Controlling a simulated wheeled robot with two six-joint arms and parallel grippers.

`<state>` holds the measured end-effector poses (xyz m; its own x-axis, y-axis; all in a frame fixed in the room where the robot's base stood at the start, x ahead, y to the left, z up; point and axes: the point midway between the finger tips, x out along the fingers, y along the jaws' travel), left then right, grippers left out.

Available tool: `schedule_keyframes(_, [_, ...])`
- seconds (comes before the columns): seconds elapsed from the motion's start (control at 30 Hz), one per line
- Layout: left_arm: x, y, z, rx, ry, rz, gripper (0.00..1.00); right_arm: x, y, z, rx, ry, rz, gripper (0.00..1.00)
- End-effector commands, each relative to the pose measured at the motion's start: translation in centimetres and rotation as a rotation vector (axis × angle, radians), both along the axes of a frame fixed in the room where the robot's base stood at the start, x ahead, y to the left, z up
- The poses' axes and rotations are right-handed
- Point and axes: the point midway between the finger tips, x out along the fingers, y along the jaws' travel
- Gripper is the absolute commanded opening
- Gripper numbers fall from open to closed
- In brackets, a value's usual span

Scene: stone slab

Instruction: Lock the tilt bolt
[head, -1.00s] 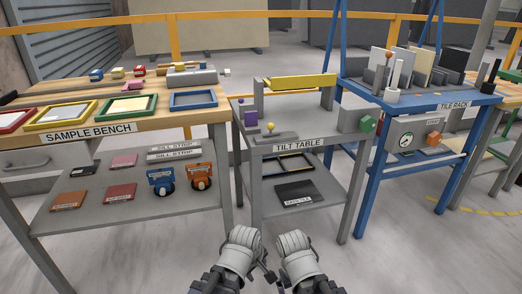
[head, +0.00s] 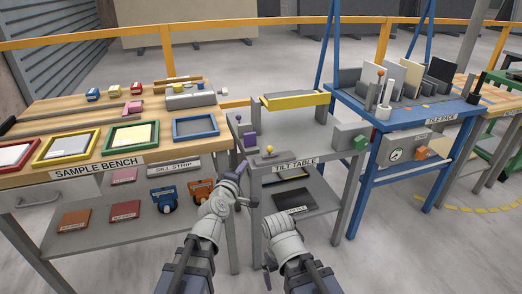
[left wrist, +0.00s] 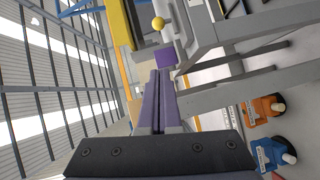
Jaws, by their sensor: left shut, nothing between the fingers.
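The tilt table (head: 330,148) is a grey stand with a label on its front edge. A knob with a yellow ball (head: 269,150) stands at its front left corner, and a purple block (head: 250,139) sits at its left end. I cannot tell which part is the tilt bolt. My left gripper (head: 241,168) is shut and empty, just below and left of the purple block. In the left wrist view its closed fingers (left wrist: 160,94) point towards the purple block (left wrist: 165,57), with the yellow ball (left wrist: 158,23) beyond. My right gripper (head: 268,266) is low at front; its fingers are unclear.
The sample bench (head: 60,175) stands close on the left, with coloured frames on top and orange and blue clamps below. The blue tile rack (head: 440,121) is at the right. A yellow bar (head: 295,100) lies along the table's back. Open floor lies at front right.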

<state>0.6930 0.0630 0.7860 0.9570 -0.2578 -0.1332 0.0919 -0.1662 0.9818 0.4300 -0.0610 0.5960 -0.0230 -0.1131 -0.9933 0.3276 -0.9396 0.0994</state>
Motion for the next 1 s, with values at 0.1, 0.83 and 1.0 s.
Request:
schedule_keyframes(0.1, [0.0,0.0,-0.1,0.000,0.001,-0.001,0.00,0.0,0.0,0.0,0.000,0.000,0.000,1.00])
schedule_keyframes(0.83, [10.4,-3.0,-1.7,0.001,0.002,-0.003,0.00,0.0,-0.1,-1.6,-0.003,-0.001,0.001,1.00])
schedule_keyframes(1.0, [10.9,-4.9,-2.0,0.002,0.002,-0.004,0.00,0.0,-0.1,-2.0,-0.003,-0.002,0.001,1.00])
